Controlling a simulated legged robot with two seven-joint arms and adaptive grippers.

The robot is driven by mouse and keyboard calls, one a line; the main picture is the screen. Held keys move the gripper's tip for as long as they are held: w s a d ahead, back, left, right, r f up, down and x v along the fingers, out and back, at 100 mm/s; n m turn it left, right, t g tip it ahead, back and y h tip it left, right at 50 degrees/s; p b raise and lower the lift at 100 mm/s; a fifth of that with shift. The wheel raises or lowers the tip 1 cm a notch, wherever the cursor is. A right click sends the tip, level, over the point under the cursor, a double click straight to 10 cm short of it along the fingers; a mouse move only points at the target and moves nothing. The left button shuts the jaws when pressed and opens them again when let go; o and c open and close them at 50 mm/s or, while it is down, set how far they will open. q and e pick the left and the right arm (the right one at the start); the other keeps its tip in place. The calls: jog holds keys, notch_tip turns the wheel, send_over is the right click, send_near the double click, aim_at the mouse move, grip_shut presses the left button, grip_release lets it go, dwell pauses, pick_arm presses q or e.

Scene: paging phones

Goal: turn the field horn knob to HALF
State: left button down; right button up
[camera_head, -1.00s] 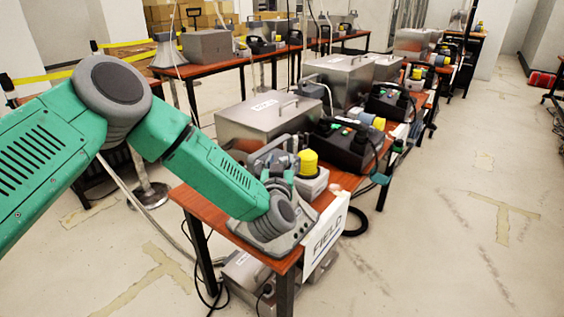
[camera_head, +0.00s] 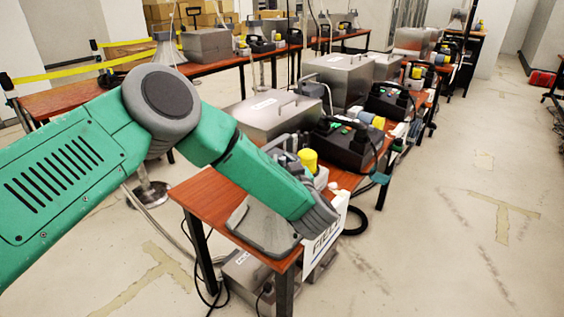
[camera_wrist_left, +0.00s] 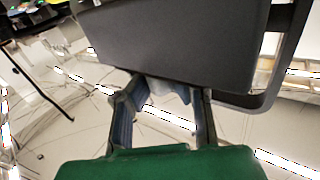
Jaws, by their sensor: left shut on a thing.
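My left arm reaches in from the left to the near end of the bench, and its wrist hides the fingers in the head view. In the left wrist view, my left gripper (camera_wrist_left: 164,96) is closed on a small pale blue-grey thing (camera_wrist_left: 168,86). It lies beneath a large dark grey body (camera_wrist_left: 175,45). I cannot make out whether the held thing is the field horn knob; no knob marking or HALF position is legible. A grey base plate (camera_head: 262,226) lies under the wrist in the head view. The FIELD sign (camera_head: 324,240) hangs at the bench end, partly covered. My right gripper is out of view.
The wooden bench (camera_head: 205,192) carries a steel box (camera_head: 262,116), a yellow-capped unit (camera_head: 308,160) and a black box (camera_head: 345,146) close behind the wrist. Cables hang beside it. Open floor (camera_head: 450,240) lies to the right.

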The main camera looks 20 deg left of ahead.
pick_arm(q)
jog(key=shift+w+d+n+g+y+b, duration=0.15)
jog(key=shift+n+g+y+b, duration=0.65)
jog(key=shift+n+g+y, duration=1)
jog(key=shift+r+g+y, duration=0.1)
jog(key=shift+g+y, duration=0.2)
jog(key=shift+y, duration=0.1)
jog(key=c, duration=1.4)
grip_release()
jog(key=shift+d, duration=0.1)
jog(key=shift+s+d, duration=0.2)
jog(key=shift+s, duration=0.05)
jog(key=v, duration=1.1)
jog(key=shift+s+d, duration=0.1)
jog(key=shift+d, duration=0.05)
jog(key=shift+f, duration=0.2)
